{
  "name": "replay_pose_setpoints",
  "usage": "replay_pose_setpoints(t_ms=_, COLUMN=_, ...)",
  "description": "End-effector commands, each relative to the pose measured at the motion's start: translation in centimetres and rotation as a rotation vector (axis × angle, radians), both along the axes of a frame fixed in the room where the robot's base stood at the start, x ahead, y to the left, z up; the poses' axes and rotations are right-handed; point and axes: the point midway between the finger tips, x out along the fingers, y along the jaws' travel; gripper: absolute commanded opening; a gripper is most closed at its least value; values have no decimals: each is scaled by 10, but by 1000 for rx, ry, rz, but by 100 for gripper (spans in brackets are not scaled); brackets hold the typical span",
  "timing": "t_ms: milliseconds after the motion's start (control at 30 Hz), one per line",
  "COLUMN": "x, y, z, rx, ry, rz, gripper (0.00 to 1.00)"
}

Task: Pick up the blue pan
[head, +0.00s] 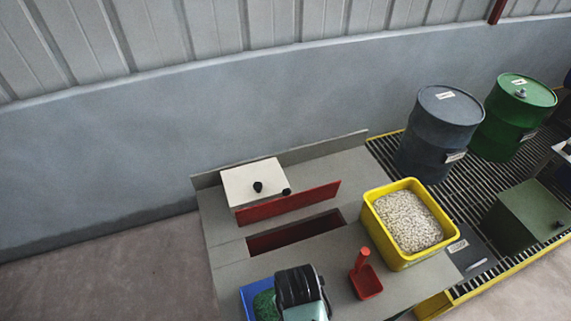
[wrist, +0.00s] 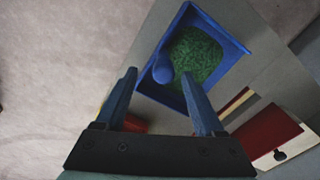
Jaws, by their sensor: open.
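The blue pan (head: 248,296) is on the grey bench at the lower edge of the head view. It holds green granules, and my arm hides its right part. In the wrist view the pan (wrist: 235,35) shows ahead of my gripper, with a rounded blue handle (wrist: 162,73) at its near side. My gripper (wrist: 159,77) is open, and the handle appears between its two fingertips. I see no contact, and the exact gap to the handle is hard to tell.
A red scoop (head: 367,283) and a yellow bin (head: 398,259) of pale pellets stand to the right. Behind the pan is a bench slot (head: 290,234) with a raised red flap (head: 290,203) and a white box (head: 252,183). Drums (head: 437,130) stand on grating farther right.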

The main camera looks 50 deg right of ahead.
Motion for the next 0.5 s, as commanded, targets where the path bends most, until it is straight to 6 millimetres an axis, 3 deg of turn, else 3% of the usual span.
replay_pose_setpoints(t_ms=500, x=3, y=-3, z=-49, rx=-1, ry=0, rz=2, gripper=71)
